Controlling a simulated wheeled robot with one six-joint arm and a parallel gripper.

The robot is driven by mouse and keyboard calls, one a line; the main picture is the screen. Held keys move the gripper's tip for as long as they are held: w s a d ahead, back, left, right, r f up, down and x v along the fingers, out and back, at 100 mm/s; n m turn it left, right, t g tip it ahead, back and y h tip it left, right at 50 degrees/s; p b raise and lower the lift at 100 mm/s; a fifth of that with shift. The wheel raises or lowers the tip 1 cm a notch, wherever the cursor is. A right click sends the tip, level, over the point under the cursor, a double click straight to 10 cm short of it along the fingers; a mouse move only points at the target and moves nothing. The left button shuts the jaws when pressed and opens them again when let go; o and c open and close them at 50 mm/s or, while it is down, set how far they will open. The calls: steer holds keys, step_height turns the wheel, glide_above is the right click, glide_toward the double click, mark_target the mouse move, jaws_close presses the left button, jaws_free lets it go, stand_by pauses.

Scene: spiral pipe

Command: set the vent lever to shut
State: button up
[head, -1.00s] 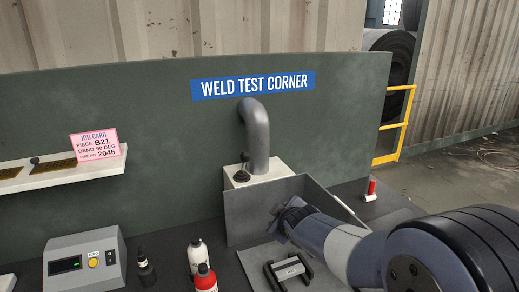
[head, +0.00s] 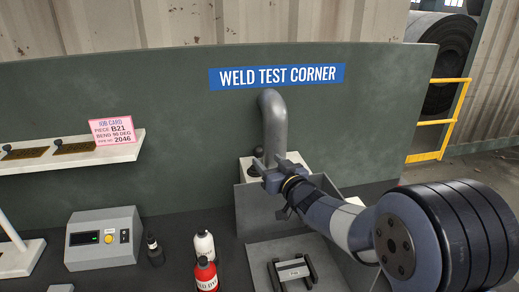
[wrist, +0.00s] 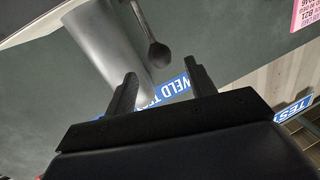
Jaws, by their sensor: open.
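The vent lever (head: 258,151) is a dark stick with a ball knob on the white box (head: 247,170) at the foot of the grey bent pipe (head: 274,125). In the head view my gripper covers its lower part. In the wrist view the lever's black knob (wrist: 159,55) hangs just beyond the fingertips, between their lines. My gripper (head: 268,168) is open in front of the box and pipe. Its two fingers (wrist: 160,74) also show apart in the wrist view, with nothing held. I cannot tell whether a finger touches the lever.
A grey open-topped bin (head: 250,212) stands below my gripper. A black-handled piece (head: 292,273), red bottle (head: 206,275) and white bottle (head: 203,246) are in front. A control box (head: 103,238) stands left. A shelf (head: 110,154) holds other small knobs and a pink job card (head: 112,131).

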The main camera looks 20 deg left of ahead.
mark_target(261, 155)
steer(key=p+x, duration=0.2)
steer(key=x, duration=0.5)
steer(key=shift+s, duration=0.1)
jaws_close()
stand_by(0.5)
